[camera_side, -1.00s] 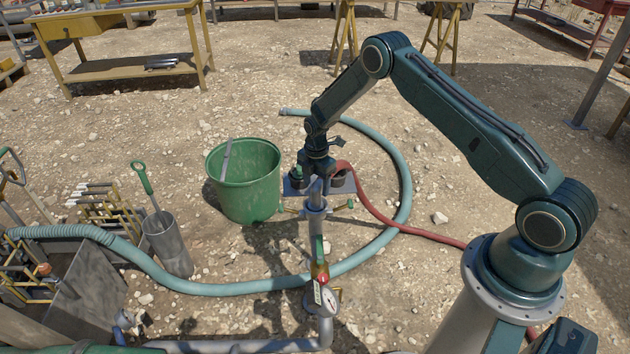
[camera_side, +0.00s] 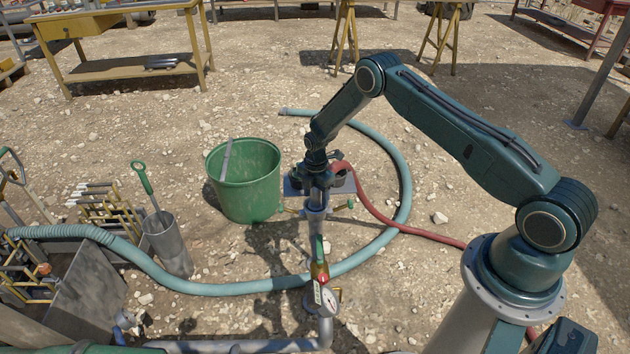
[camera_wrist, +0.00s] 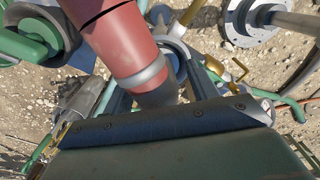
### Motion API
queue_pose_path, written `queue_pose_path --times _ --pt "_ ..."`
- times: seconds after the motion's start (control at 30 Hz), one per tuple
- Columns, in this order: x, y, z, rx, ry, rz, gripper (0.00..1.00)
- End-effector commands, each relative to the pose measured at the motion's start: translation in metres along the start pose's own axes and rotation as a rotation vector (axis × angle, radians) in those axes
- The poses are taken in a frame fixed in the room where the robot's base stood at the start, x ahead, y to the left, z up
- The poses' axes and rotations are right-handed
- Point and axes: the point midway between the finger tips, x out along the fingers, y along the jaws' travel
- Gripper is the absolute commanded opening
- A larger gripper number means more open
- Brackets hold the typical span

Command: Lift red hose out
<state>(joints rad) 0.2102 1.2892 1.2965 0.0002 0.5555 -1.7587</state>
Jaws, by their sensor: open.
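The red hose (camera_side: 374,212) runs across the ground from my base and curves up to the top of a grey standpipe (camera_side: 317,228). In the wrist view the red hose (camera_wrist: 120,40) comes in from the top and ends in a silver band and a dark grey end piece. My gripper (camera_side: 318,190) is low over the standpipe top, beside the hose end. In the wrist view my gripper (camera_wrist: 160,88) is open, with a finger on each side of the hose's end piece. Whether the fingers touch it I cannot tell.
A green bucket (camera_side: 244,185) stands just left of the standpipe. Green-handled valves (camera_side: 350,205) stick out from the pipe. A teal hose (camera_side: 405,180) loops around behind and to the right. A gauge (camera_side: 327,298) sits lower on the pipework. Open gravel lies behind.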

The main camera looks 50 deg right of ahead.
Motion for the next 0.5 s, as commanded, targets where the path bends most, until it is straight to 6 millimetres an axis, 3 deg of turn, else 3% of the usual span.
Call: queue_pose_path --times 0.07,0.37,0.5 --pt "-0.0002 0.0 0.0 0.0 0.0 0.0 0.58" --pt "-0.0002 -0.0001 0.0 0.0 0.0 0.0 0.0" --pt "-0.0012 0.0009 0.0002 0.0 0.0 0.002 0.0"
